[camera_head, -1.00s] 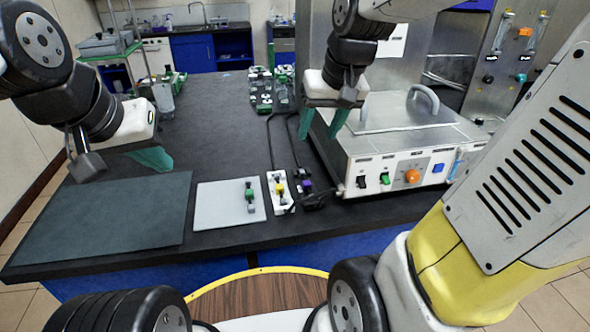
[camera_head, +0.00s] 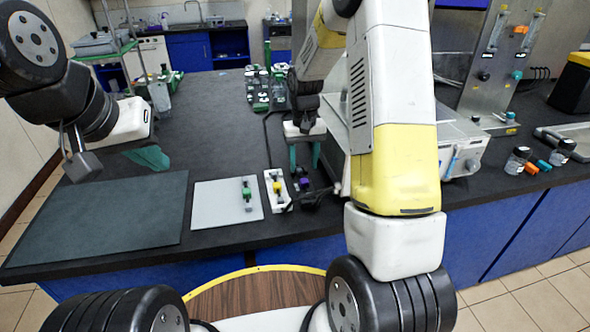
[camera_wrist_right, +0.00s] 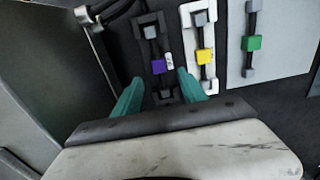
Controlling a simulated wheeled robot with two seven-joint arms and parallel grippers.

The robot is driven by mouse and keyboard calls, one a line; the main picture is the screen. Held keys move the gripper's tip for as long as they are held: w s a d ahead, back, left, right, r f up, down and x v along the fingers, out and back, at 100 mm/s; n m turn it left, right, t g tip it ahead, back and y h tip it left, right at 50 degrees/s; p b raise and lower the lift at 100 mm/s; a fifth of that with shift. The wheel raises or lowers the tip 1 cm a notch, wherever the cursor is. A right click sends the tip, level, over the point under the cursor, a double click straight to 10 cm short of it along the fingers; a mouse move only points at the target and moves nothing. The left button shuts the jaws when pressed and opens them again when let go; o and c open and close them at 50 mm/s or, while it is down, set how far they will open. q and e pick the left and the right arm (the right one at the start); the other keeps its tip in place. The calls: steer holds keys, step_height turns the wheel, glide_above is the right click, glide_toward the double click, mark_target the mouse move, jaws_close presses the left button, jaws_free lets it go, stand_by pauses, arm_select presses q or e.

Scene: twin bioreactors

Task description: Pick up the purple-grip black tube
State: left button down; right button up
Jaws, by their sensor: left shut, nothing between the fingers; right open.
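The purple-grip black tube (camera_head: 304,184) lies in a dark holder on the bench; its purple grip and grey ends show clearly in the right wrist view (camera_wrist_right: 158,66). My right gripper (camera_head: 304,162) is open, pointing down above the far end of this tube. In the right wrist view its green fingers (camera_wrist_right: 157,95) stand on either side of the tube's line, with nothing held. The bench contact and height of the right fingertips cannot be told.
A yellow-grip tube (camera_head: 277,187) lies in a white holder just left of the purple one. A green-grip tube (camera_head: 247,194) lies on a pale grey plate (camera_head: 215,207). A metal box unit (camera_wrist_right: 55,60) stands close on the other side. The dark mat (camera_head: 100,220) is bare.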

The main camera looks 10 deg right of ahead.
mark_target(304, 180)
steer(key=f, duration=0.6)
steer(key=shift+s+d, duration=0.1)
steer(key=shift+s, duration=0.1)
jaws_close()
